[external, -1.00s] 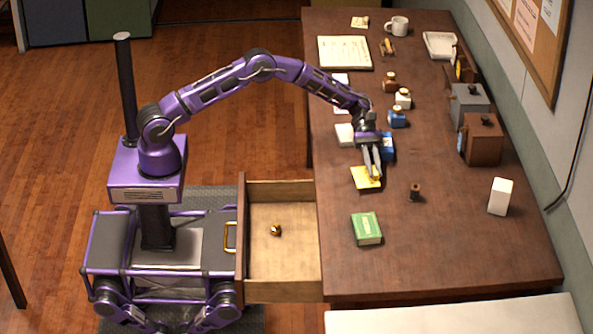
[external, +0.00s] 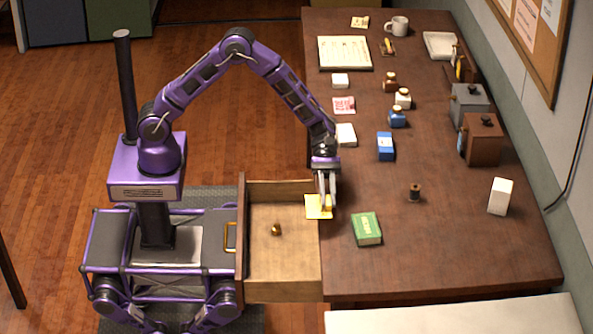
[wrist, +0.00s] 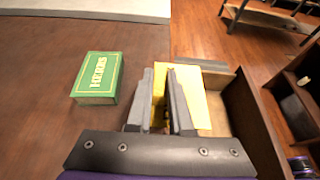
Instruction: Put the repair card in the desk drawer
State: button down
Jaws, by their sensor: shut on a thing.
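The yellow card (external: 318,207) is in my gripper (external: 327,203), over the desk edge beside the open drawer. In the wrist view the card (wrist: 192,98) sticks out past my gripper's fingers (wrist: 165,90); any writing on it cannot be read. The desk drawer (external: 285,278) is pulled out at the desk's left side. It holds a small brass-coloured object (external: 276,230). In the wrist view part of the drawer (wrist: 258,125) shows to the right of the card.
A green box marked HERBS (external: 366,228) stands on the desk (external: 440,250) near the drawer. A blue box (external: 385,146), a white box (external: 345,134) and a dark spool (external: 414,193) lie farther off. Most of the drawer floor is clear.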

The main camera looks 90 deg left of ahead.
send_over(300, 264)
notch_tip(300, 264, down, 3)
notch_tip(300, 264, down, 13)
jog(key=shift+b, duration=1.25)
jog(key=shift+f+b, duration=0.35)
jog(key=shift+f, duration=1.85)
jog(key=shift+f, duration=0.15)
jog(key=c, duration=1.3)
grip_release()
jog(key=o, duration=0.5)
